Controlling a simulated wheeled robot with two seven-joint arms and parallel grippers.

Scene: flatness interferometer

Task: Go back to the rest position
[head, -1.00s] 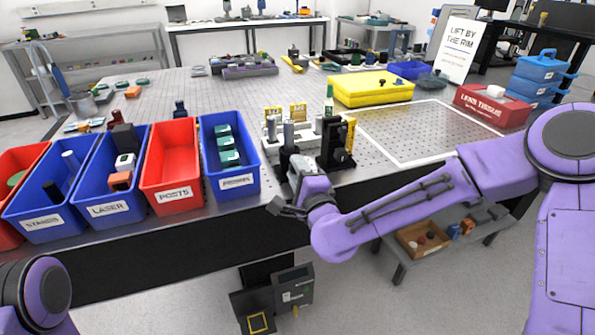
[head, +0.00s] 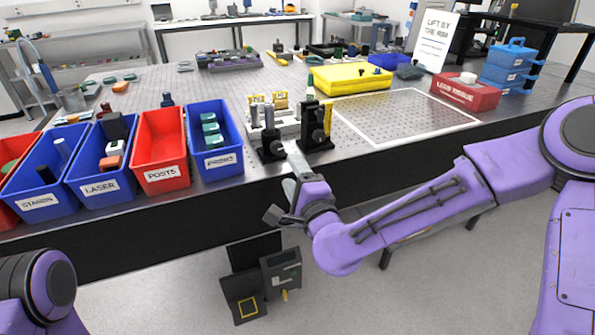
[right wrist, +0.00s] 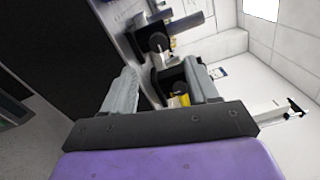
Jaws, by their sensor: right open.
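My right gripper (head: 292,180) is open, and nothing shows between its fingers. In the head view it is at the front edge of the optical table (head: 372,168), just in front of the black mounts of a small optical assembly (head: 283,126). The right wrist view shows its two grey fingers (right wrist: 160,88) spread apart, with the black mounts beyond them. I cannot tell the exact gap to the table edge. Of my left arm only a purple joint shows at the lower left of the head view; the left gripper is out of view.
Labelled bins stand along the table's front left, including a red POSTS bin (head: 160,172) and a blue bin (head: 215,166). Dark boxes (head: 281,275) are below the table.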

